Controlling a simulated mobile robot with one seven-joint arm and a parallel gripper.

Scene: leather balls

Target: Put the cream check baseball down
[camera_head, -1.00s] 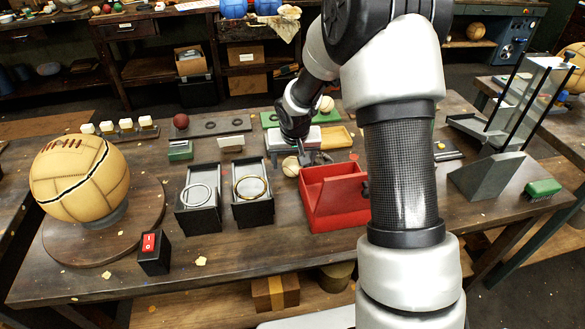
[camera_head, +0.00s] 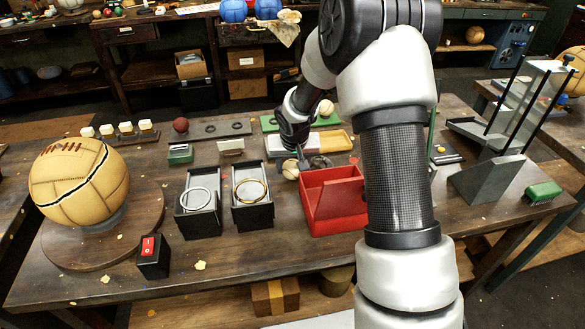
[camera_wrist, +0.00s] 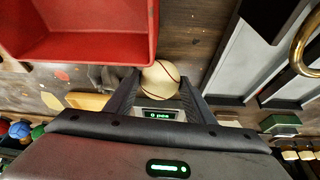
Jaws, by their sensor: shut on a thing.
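The cream check baseball (camera_wrist: 160,80) with dark red seams sits between the two fingers of my gripper (camera_wrist: 158,84) in the wrist view. My gripper is shut on it. In the head view the ball (camera_head: 290,170) shows at the left of my gripper (camera_head: 300,165), just behind the left corner of the red bin. My wrist partly hides this spot, and I cannot tell whether the ball touches the table. A small display reading "0 pcs" (camera_wrist: 159,115) shows just past the ball in the wrist view.
The red open bin (camera_head: 333,222) stands close in front; its rim (camera_wrist: 152,45) is near my finger. Two grey trays with rings (camera_head: 198,228) (camera_head: 253,215) stand to the left. Another pale ball (camera_head: 326,107) lies behind, and a large tan ball (camera_head: 80,182) stands far left.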

